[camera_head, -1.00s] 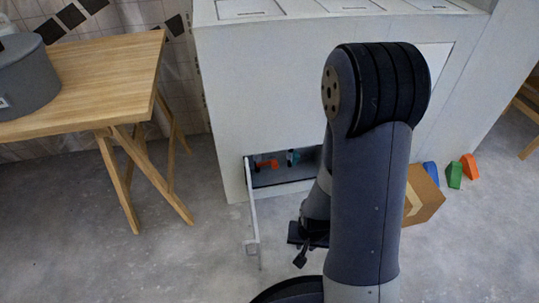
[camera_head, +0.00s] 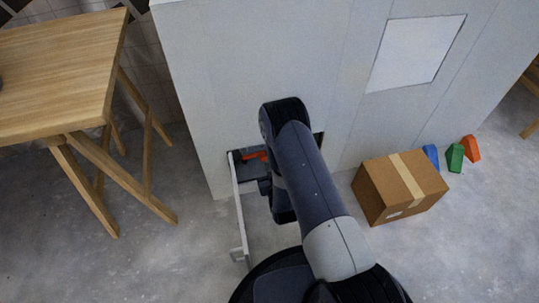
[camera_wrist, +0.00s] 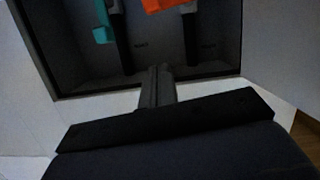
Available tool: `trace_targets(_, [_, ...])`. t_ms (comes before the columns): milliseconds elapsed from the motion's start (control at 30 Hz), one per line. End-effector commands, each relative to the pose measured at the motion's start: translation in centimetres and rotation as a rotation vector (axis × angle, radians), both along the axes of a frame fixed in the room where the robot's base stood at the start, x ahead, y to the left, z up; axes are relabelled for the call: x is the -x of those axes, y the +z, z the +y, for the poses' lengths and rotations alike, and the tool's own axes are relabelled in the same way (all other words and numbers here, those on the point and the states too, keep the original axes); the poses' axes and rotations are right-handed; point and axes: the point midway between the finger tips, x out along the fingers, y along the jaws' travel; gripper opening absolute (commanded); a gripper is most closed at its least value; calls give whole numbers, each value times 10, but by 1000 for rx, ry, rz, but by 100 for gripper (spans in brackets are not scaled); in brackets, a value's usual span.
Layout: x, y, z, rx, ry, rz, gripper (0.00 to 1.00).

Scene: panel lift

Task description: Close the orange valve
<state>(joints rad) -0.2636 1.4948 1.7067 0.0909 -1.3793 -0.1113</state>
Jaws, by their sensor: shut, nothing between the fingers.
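The orange valve (camera_head: 255,156) is in a dark recess low in the grey-white panel in the head view, partly hidden by my arm. In the wrist view its orange handle (camera_wrist: 165,5) is cut off by the top edge. A teal valve handle (camera_wrist: 104,28) is to its left, on a dark pipe. My gripper (camera_wrist: 156,76) is shut and empty, with its fingertips in front of the lower edge of the recess in the wrist view. A visible gap separates them from the orange handle. In the head view my arm hides the fingertips.
An open white hatch door (camera_head: 238,205) stands out from the left side of the recess, close to my arm. A cardboard box (camera_head: 395,190) and several coloured wedges (camera_head: 455,158) lie to the right. A wooden table (camera_head: 60,75) stands left. Floor between table and door is clear.

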Motion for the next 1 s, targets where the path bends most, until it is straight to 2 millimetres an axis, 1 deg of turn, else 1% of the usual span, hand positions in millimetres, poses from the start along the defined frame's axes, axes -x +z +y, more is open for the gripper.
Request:
trace_targets(167, [-14, -5, 3, -1, 1, -14, 0])
trace_targets(267, [-31, -10, 6, -1, 0, -14, 0])
trace_targets(600, [-100, -28, 17, -1, 0, -13, 0])
trace_targets(633, [-97, -38, 16, 1, 0, -6, 0])
trace_targets(700, [-96, -48, 14, 1, 0, -6, 0])
trace_targets(900, [-96, -62, 13, 0, 1, -8, 0])
trace_targets(1000, [-96, -64, 12, 0, 1, -8, 0])
